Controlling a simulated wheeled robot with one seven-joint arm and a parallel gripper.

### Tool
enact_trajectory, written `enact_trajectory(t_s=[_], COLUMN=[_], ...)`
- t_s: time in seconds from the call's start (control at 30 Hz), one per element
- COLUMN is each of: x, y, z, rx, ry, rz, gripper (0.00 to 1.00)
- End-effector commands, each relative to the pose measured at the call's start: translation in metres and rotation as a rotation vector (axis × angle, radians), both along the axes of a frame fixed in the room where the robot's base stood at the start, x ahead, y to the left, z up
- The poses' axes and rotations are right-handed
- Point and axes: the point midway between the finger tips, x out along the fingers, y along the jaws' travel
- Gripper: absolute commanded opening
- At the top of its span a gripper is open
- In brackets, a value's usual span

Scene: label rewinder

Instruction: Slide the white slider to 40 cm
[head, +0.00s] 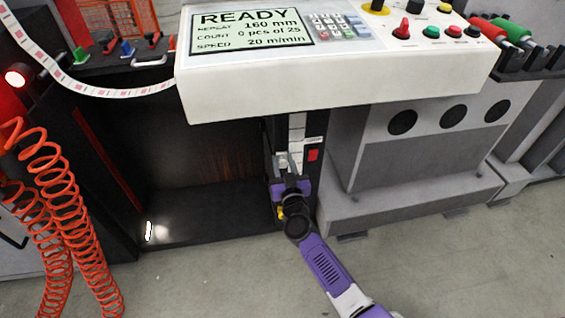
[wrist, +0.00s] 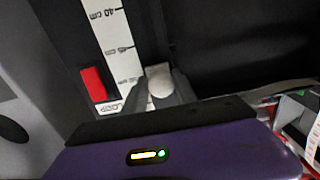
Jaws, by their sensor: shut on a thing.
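The white slider (wrist: 161,82) shows as a rounded white knob in the wrist view, beside the lettered end of a white scale (wrist: 112,45). My gripper (wrist: 165,88) is shut on it, one grey finger on each side. The 40 cm mark is near the top of that view, well apart from the slider; another mark lies between them, too blurred to read surely. In the head view, the scale (head: 297,127) runs up a dark upright under the console, and my gripper (head: 287,163) is at its lower part, largely hiding the slider.
A red block (wrist: 93,83) sits beside the scale; it also shows in the head view (head: 313,155). The white console (head: 340,85) overhangs the upright's top. A dark open bay (head: 190,150) lies left, a grey cabinet (head: 400,150) right. Orange coiled hoses (head: 60,190) hang far left.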

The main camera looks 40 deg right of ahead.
Motion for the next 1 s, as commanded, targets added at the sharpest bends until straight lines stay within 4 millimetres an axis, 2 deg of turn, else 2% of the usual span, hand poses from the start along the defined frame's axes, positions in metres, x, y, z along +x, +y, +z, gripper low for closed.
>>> enact_trajectory(t_s=[0.03,0.17,0.27,0.5,0.63,0.77,1.0], x=[0.004,0.004,0.004,0.004,0.005,0.005,0.004], y=[0.008,0.008,0.009,0.009,0.01,0.009,0.009], z=[0.0,-0.006,-0.023,-0.078,-0.097,-0.105,-0.107], rx=[-0.001,-0.001,-0.001,0.0,0.0,0.001,0.002], ry=[0.003,0.003,0.006,0.007,0.007,0.005,0.006], rz=[0.018,0.019,0.02,0.021,0.022,0.021,0.02], gripper=[0.0,0.0,0.0,0.0,0.0,0.0,0.0])
